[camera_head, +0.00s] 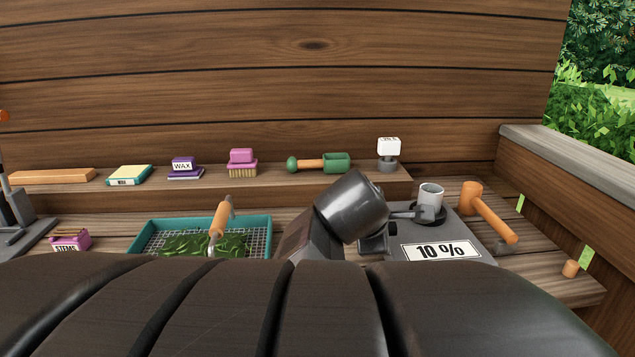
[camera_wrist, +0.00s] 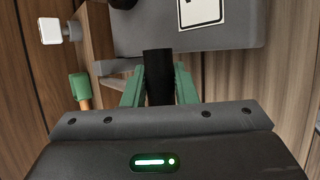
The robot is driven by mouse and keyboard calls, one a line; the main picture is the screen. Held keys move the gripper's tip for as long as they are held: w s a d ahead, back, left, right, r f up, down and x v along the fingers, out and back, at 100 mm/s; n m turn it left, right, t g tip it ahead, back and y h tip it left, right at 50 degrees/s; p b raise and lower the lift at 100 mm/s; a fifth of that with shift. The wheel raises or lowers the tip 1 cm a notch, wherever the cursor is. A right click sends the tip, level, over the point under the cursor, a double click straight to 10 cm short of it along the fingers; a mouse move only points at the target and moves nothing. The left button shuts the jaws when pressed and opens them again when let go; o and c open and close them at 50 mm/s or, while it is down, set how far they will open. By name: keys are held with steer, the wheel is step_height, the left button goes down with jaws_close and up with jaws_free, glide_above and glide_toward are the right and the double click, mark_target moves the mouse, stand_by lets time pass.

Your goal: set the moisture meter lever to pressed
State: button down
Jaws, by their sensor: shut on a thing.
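The moisture meter (camera_head: 470,236) is a grey box with a "10 %" label, on the bench right of centre. In the wrist view the meter's grey body (camera_wrist: 225,40) fills the top. My gripper (camera_wrist: 159,88) is at the meter's left side, its green fingers shut on a black bar, the lever (camera_wrist: 158,72), which lies against the meter. In the head view my dark wrist hides most of the fingers and lever. I cannot tell the lever's position.
An orange mallet-shaped thing (camera_head: 488,212) is right of the meter. A teal mesh tray (camera_head: 146,236) with green leaves is on the left.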

steer(key=shift+a+f, duration=0.1)
steer(key=shift+f, duration=0.2)
steer(key=c, duration=1.6)
jaws_free()
steer(key=o, duration=0.5)
steer(key=shift+w+a, duration=0.1)
steer(key=shift+a, duration=0.1)
steer(key=shift+c, duration=0.2)
steer(key=shift+r, duration=0.15)
